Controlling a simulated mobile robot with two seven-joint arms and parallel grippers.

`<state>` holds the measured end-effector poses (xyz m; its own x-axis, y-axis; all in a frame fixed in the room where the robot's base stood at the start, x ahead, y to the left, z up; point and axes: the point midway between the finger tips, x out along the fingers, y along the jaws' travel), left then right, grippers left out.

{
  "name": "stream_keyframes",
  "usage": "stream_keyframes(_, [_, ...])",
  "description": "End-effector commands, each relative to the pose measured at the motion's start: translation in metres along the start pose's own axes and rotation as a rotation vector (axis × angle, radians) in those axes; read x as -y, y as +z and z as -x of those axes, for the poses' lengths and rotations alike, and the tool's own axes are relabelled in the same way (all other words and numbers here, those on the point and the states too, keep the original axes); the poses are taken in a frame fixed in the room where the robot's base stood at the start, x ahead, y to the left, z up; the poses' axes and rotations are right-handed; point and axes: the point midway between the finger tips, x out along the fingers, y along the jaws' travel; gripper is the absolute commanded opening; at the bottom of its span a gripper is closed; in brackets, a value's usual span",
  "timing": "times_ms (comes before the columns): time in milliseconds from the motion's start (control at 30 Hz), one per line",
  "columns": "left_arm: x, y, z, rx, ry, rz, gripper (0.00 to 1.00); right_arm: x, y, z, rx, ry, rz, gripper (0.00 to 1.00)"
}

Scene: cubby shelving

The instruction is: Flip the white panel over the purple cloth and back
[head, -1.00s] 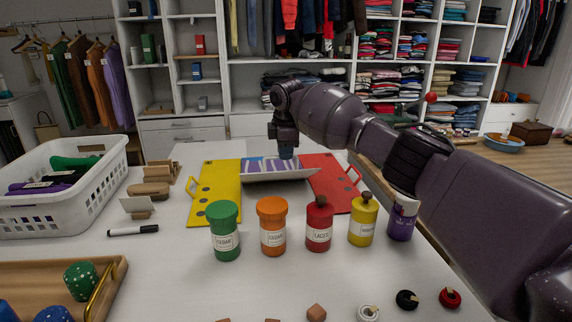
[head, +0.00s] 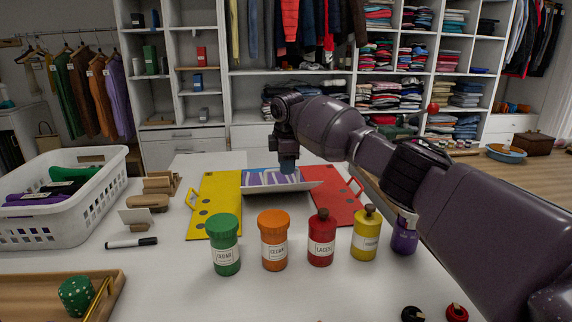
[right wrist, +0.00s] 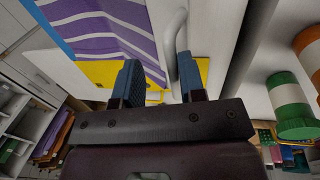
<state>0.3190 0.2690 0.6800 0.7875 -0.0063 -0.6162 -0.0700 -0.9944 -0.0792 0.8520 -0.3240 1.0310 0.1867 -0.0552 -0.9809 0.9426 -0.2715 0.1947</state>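The purple cloth (head: 262,178) with white stripes lies on the blue part of a folding board; it also shows in the right wrist view (right wrist: 120,42). The white panel (head: 270,188) is at the cloth's near edge and does not cover the cloth. A white handle (right wrist: 174,35) shows close to the fingers in the right wrist view. My right gripper (head: 288,168) points down over the cloth's near right part. Its two fingers (right wrist: 157,82) are apart, with the handle by the right finger; I cannot tell if they touch it. My left gripper is not in view.
A yellow panel (head: 212,198) lies left of the cloth and a red panel (head: 330,200) right. Green (head: 224,245), orange (head: 273,240), red (head: 321,238), yellow (head: 366,233) and purple jars stand in front. A white basket (head: 60,220) and wooden tray (head: 110,285) are left.

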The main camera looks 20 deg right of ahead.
Motion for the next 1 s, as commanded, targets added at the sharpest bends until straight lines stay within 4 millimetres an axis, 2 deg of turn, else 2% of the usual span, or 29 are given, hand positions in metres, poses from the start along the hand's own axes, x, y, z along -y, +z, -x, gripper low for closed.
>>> stream_keyframes(167, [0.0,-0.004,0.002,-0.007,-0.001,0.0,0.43,0.0,0.0,0.013,-0.001,0.003,0.0,0.37])
stream_keyframes(400, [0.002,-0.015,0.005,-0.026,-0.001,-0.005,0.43,-0.001,-0.001,0.057,-0.003,0.008,0.0,0.37])
stream_keyframes(633, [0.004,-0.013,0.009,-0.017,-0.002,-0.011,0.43,0.0,-0.001,0.092,-0.002,0.004,0.001,0.37])
stream_keyframes(800, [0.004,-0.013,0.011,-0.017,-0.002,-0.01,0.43,0.001,-0.001,0.105,0.0,0.001,0.001,0.37])
stream_keyframes(1000, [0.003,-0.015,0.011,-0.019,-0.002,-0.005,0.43,0.001,-0.001,0.107,0.001,-0.001,0.001,0.37])
